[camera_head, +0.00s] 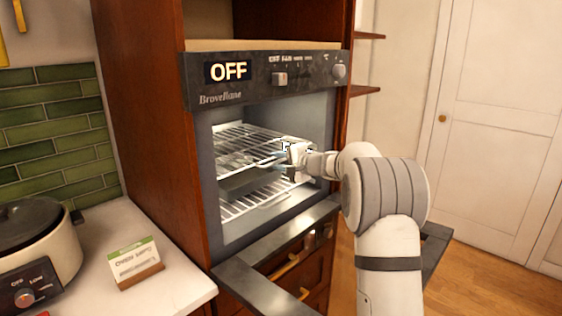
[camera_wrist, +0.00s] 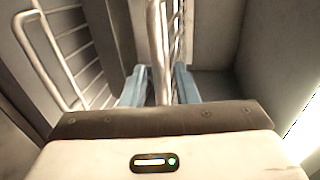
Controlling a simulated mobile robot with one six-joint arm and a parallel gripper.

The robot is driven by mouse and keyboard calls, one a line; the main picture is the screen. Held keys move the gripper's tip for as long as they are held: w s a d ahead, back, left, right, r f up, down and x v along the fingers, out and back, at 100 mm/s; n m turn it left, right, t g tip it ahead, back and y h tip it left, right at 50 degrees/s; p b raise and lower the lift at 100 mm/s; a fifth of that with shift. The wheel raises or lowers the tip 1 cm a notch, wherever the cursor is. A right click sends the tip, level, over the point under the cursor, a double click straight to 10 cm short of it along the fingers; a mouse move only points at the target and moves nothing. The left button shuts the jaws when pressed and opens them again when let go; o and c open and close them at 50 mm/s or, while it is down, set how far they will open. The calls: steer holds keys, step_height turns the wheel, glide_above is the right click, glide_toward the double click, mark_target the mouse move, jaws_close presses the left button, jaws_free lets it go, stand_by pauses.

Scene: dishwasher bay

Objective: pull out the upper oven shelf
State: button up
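The oven (camera_head: 215,150) stands open in a wooden cabinet. Its upper shelf (camera_head: 238,135), a wire rack, is inside the cavity. My gripper (camera_head: 284,153) is at the front right part of this shelf, at the oven mouth. In the wrist view, the two blue fingers (camera_wrist: 160,88) stand close on either side of a pale front bar of the upper shelf (camera_wrist: 157,35), and they look shut on it. The contact is partly hidden by the gripper body.
A lower wire rack (camera_head: 240,205) is below. The lowered oven door (camera_head: 275,250) juts out in front under my arm. A counter (camera_head: 165,285) at left holds a cooker (camera_head: 38,245) and a small card (camera_head: 136,262). The floor at right is clear.

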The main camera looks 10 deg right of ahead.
jaws_close()
steer(key=shift+f, duration=0.1)
steer(key=shift+s+f, duration=0.1)
